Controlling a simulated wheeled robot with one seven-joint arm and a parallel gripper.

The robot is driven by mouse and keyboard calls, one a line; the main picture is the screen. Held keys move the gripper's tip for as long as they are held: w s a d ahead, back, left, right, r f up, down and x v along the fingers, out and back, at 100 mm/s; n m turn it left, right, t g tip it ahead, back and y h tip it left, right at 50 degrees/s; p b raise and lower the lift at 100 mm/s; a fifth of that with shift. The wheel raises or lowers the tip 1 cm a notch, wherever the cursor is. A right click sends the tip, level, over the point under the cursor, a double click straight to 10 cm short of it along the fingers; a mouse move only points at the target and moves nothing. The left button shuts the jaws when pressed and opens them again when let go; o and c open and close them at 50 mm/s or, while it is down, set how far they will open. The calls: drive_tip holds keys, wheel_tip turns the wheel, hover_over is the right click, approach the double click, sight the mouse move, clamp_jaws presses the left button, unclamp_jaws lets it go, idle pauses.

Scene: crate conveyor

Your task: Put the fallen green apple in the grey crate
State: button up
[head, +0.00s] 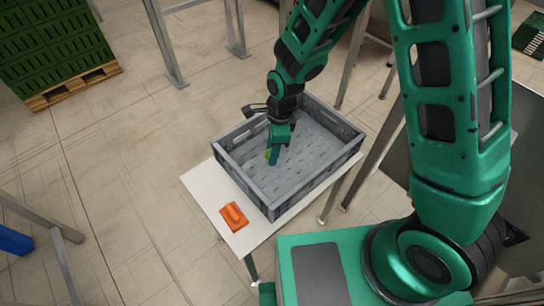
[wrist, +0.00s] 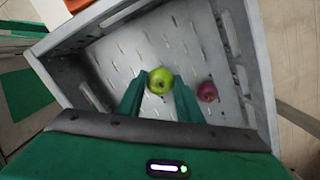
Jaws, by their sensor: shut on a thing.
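The green apple (wrist: 160,80) is between the fingertips of my gripper (wrist: 160,82) in the wrist view. My gripper is shut on it. In the head view my gripper (head: 275,152) is over the left part of the grey crate (head: 240,181), with a sliver of the green apple (head: 267,154) showing beside the fingers. The crate also shows in the wrist view (wrist: 262,70), its slotted floor behind the apple. I cannot tell how far the apple is above the floor. A dark red round fruit (wrist: 207,92) lies inside the crate, right of my fingers; my arm seems to hide it in the head view.
The crate stands on a white table (head: 208,187). An orange tool-like object (head: 233,217) lies on the table in front of the crate's left side. Green stacked crates (head: 50,45) on a pallet stand far left. Metal legs and frames surround the table.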

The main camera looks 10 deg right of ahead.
drive_tip(key=shift+d+f, duration=0.1)
drive_tip(key=shift+f, duration=1.95)
drive_tip(key=o, duration=1)
drive_tip(key=shift+f, duration=0.1)
drive_tip(key=r, duration=0.4)
drive_tip(key=d+r, duration=0.1)
drive_tip(key=r, duration=0.6)
drive_tip(key=shift+w+d+r, duration=0.1)
drive_tip(key=shift+d+r, duration=0.05)
drive_tip(key=shift+r, duration=0.45)
